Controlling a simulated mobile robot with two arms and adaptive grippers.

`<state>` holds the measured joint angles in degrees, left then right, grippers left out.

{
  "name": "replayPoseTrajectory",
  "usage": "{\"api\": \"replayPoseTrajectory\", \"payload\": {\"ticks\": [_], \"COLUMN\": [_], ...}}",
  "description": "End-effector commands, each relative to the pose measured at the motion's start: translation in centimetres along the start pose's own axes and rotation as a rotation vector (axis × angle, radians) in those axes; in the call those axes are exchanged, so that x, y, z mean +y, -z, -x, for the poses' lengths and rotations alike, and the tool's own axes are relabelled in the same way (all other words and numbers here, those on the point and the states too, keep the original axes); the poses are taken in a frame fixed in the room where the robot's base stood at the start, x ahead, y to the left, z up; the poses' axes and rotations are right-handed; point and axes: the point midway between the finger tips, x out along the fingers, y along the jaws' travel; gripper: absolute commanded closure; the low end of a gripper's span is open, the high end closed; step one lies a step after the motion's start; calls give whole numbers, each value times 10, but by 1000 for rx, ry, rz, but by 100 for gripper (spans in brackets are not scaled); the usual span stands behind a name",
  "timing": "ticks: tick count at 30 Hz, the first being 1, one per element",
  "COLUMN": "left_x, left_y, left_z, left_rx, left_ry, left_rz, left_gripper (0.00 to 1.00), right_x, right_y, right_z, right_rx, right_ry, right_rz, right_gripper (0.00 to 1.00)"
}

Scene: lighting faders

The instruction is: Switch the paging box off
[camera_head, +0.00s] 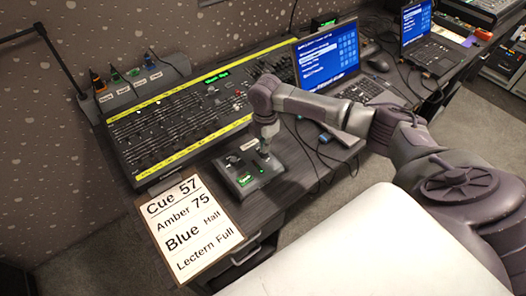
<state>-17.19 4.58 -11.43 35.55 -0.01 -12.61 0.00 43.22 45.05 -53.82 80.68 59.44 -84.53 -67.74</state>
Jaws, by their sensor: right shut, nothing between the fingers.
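The paging box (245,180) is a small dark box on the desk, in front of the large fader console. A green lit display shows on its front part, and a pale label sits on its upper part. My right gripper (266,150) points down at the box's upper right edge, with its fingers shut and empty. I cannot tell whether the fingertips touch the box. The gripper partly covers the box's right side, so a switch there is hard to make out. My left gripper is not in view.
A fader console (180,125) with yellow strips lies behind the box. A laptop (330,60) stands to the right, with cables (318,150) near it. A printed cue sheet (192,226) lies at the desk's front left. A white surface (340,250) fills the lower right foreground.

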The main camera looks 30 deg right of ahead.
Motion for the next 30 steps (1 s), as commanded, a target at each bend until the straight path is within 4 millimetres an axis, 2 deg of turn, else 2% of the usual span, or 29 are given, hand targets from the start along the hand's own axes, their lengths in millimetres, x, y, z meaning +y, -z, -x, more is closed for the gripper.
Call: {"api": "replayPoseTrajectory", "payload": {"ticks": [30], "left_x": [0], "left_y": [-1], "left_z": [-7], "left_rx": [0], "left_ry": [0], "left_rz": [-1], "left_gripper": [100], "right_x": [0], "right_y": [0], "right_z": [-16], "right_rx": [0], "right_ry": [1], "right_rz": [0], "right_gripper": [100]}}
